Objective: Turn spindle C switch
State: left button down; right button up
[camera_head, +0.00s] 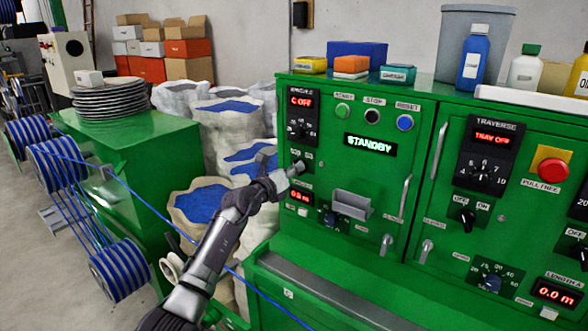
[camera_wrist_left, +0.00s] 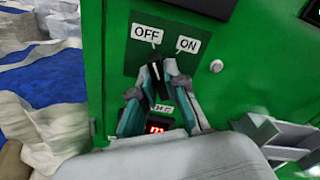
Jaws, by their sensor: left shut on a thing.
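The spindle C display (camera_head: 301,101) reads "C OFF" in red at the upper left of the green cabinet. Below it is a small switch with OFF and ON labels. In the head view my left gripper (camera_head: 292,172) is at this switch and hides most of it. In the left wrist view the dark switch knob (camera_wrist_left: 157,66) sits under the OFF label (camera_wrist_left: 147,34) and the ON label (camera_wrist_left: 188,45). My left gripper (camera_wrist_left: 158,80) is shut on the knob, a finger on each side. The knob's exact angle is hard to tell. My right gripper is not in view.
A grey box-shaped part (camera_head: 353,204) juts from the cabinet right of my gripper. The STANDBY display (camera_head: 370,144) is lit above. White sacks (camera_head: 230,117) stand left of the cabinet. Blue cable (camera_head: 135,200) runs from spools behind my left arm.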

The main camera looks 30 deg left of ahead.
pick_arm(q)
jog(key=c, duration=1.2)
grip_release()
jog(key=shift+r, duration=0.15)
jog(key=shift+w+d, duration=0.1)
jog(key=s+a, duration=0.1)
jog(key=s, duration=1.1)
jog(key=shift+a, duration=0.4)
